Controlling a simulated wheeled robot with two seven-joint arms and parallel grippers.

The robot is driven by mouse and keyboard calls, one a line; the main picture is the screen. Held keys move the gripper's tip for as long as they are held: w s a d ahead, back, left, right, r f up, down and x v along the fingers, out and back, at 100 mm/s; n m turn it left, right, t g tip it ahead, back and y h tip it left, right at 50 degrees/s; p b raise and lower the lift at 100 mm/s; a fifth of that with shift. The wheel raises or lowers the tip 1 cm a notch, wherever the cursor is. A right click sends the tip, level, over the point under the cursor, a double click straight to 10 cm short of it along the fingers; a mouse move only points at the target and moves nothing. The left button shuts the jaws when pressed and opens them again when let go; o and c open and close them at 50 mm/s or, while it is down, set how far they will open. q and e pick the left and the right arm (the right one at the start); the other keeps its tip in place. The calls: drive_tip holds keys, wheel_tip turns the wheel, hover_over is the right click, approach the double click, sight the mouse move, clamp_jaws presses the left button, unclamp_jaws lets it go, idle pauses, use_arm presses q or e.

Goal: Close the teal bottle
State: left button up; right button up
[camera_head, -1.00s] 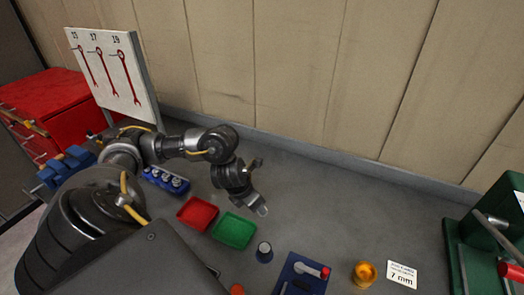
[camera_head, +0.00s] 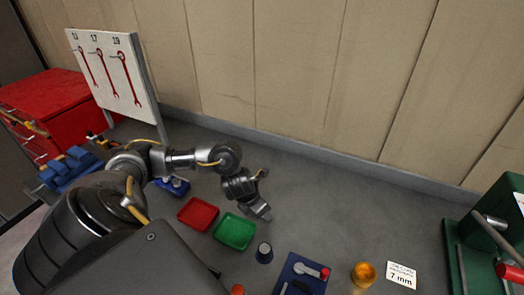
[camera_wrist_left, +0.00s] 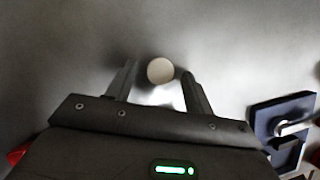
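My left gripper (camera_head: 262,212) is above the bench, just right of the green tray, in the head view. In the left wrist view its two fingers (camera_wrist_left: 158,75) stand apart with a pale round top (camera_wrist_left: 160,70) between them. Gaps seem to show on both sides of it, and I cannot tell what it belongs to. A small dark blue container with a grey top (camera_head: 264,252) stands in front of the gripper in the head view. I cannot make out a clearly teal bottle. My right gripper is not in view.
A red tray (camera_head: 197,214) and a green tray (camera_head: 234,232) lie to the left. A blue holder (camera_head: 299,273), also in the wrist view (camera_wrist_left: 282,120), an amber jar (camera_head: 364,273) and a "7 mm" card (camera_head: 402,275) lie to the right. The bench behind is clear.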

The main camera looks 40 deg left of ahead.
use_arm(q)
drive_tip(key=c, duration=0.9)
wheel_tip(320, 180, up, 10)
drive_tip(key=p, duration=0.2)
